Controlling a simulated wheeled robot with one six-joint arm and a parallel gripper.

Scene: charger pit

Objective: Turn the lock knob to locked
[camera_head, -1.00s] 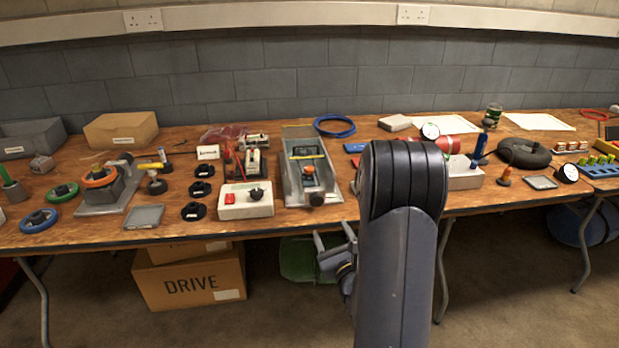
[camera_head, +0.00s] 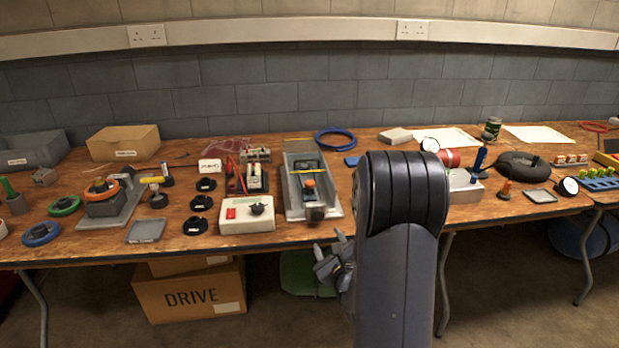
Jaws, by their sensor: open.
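A white box (camera_head: 235,218) with a red label and a black knob (camera_head: 257,208) on top sits at the table's front edge. To its right is a grey metal tray (camera_head: 297,205) holding a small orange and black part (camera_head: 310,187), with a dark round knob (camera_head: 317,213) at its front end. I cannot tell for sure which knob is the lock knob, nor its setting. My gripper (camera_head: 329,247) is open and empty, in front of and below the table edge near the tray's front. My arm partly hides it and the table behind.
Black round parts (camera_head: 201,202) and a small grey tray (camera_head: 146,230) lie left of the white box. A red and black meter (camera_head: 247,175) stands behind it. A grey block (camera_head: 463,186) with a blue peg is right of my arm. A cardboard box (camera_head: 190,292) is under the table.

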